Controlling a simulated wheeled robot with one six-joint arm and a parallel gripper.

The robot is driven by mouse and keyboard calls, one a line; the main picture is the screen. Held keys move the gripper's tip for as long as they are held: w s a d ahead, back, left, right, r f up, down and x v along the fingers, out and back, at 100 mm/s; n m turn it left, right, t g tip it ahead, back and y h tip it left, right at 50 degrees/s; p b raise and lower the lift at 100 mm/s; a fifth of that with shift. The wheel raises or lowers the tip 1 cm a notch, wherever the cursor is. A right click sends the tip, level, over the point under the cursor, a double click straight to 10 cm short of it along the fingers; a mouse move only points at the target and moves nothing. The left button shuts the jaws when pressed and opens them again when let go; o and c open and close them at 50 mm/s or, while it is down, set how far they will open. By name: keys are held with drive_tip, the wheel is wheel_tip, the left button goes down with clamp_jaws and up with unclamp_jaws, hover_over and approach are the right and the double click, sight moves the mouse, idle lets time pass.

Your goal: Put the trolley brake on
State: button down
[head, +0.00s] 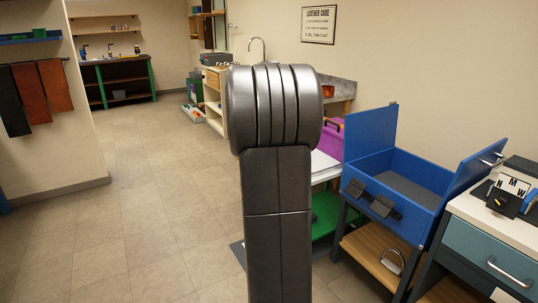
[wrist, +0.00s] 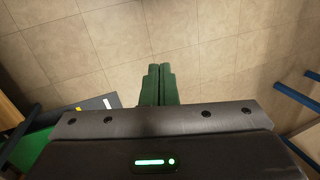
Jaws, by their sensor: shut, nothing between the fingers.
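No trolley or brake can be made out for certain in either view. Blue bars (wrist: 292,103) run along the right edge of the wrist view; I cannot tell whether they belong to the trolley. My gripper (wrist: 158,68) points at the tiled floor in the wrist view, its green fingers shut together with nothing between them. It touches nothing that I can see. In the head view my arm covers the middle of the picture and the gripper does not show.
An open blue chest (head: 403,175) stands on dark legs at right, above a wooden shelf (head: 375,254). A teal drawer unit (head: 492,250) is beside it. A purple box (head: 332,138) sits behind my arm. Bare tiled floor (head: 140,215) lies at left. A dark mat (wrist: 85,107) is left of the fingers.

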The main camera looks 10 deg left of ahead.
drive_tip(key=w+a+f+n+g+y+p, duration=0.1)
drive_tip(key=w+a+f+n+p, duration=0.2)
drive_tip(key=w+a, duration=0.7)
drive_tip(key=shift+w+a+f, duration=0.15)
drive_tip(key=shift+a+f, duration=0.15)
drive_tip(key=shift+a, duration=0.55)
drive_tip(key=shift+w, duration=0.1)
